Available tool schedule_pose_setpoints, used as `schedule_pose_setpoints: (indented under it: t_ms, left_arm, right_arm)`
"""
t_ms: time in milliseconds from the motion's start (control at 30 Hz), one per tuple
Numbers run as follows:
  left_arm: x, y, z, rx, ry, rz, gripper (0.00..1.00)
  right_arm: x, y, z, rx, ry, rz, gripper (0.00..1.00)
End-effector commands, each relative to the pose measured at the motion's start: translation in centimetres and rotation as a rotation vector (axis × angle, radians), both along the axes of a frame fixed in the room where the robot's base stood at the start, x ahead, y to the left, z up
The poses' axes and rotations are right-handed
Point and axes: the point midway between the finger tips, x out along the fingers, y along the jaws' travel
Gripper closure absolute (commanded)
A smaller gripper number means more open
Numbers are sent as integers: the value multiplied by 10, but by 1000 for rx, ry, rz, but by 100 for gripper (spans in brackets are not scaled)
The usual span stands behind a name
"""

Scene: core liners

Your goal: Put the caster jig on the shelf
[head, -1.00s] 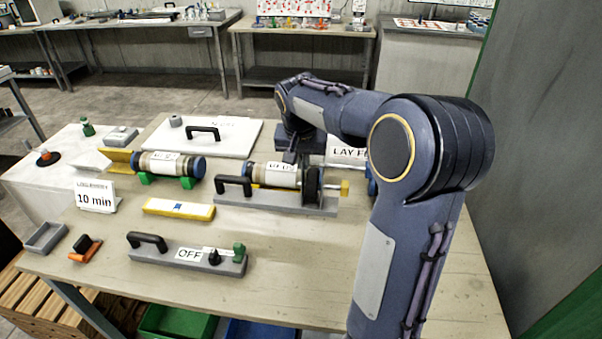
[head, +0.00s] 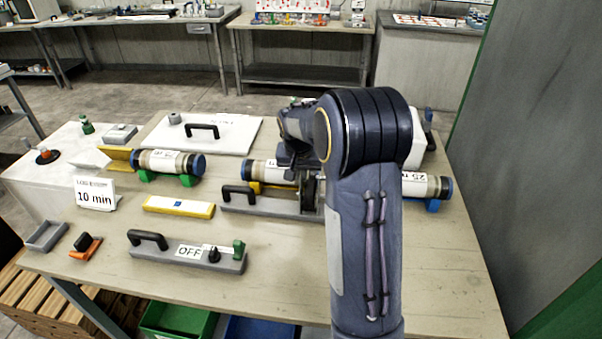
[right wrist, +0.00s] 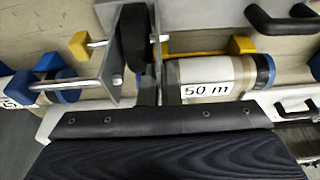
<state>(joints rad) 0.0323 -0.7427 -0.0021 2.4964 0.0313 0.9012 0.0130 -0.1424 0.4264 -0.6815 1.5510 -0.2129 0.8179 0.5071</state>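The caster jig looks to be the grey board (head: 262,206) with a black handle at its left end and a black wheel in a bracket at its right end. It lies on the table. In the right wrist view its wheel (right wrist: 133,42) stands between metal plates at upper left. My right gripper (head: 292,160) is over the far side of the jig's wheel end, largely hidden by my arm. Its fingers are not clear in either view, so I cannot tell whether it is open or shut. My left gripper is not in view. Which surface is the shelf is unclear.
The 50 m tube (right wrist: 205,80) lies right behind the jig. A tube on blue supports (head: 425,186) lies to the right, another on green supports (head: 165,163) to the left. An OFF switch board (head: 190,256) is in front. The table's front right is clear.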

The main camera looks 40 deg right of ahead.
Motion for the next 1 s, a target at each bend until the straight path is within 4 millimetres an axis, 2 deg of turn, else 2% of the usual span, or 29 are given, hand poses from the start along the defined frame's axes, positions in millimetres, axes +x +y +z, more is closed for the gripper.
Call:
schedule_pose_setpoints:
  t_ms: [133,300,333,633,767,1000]
  left_arm:
    - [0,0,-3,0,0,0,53]
    - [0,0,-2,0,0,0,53]
    - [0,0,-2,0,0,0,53]
    - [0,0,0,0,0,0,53]
    - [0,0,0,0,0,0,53]
    - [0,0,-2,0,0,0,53]
  right_arm:
    - [1,0,-2,-1,-4,0,100]
    - [0,0,-3,0,0,0,77]
    - [0,0,-3,-1,1,0,75]
    - [0,0,1,0,0,0,75]
    - [-1,3,12,-1,-4,2,75]
    - [-11,14,60,0,-7,3,75]
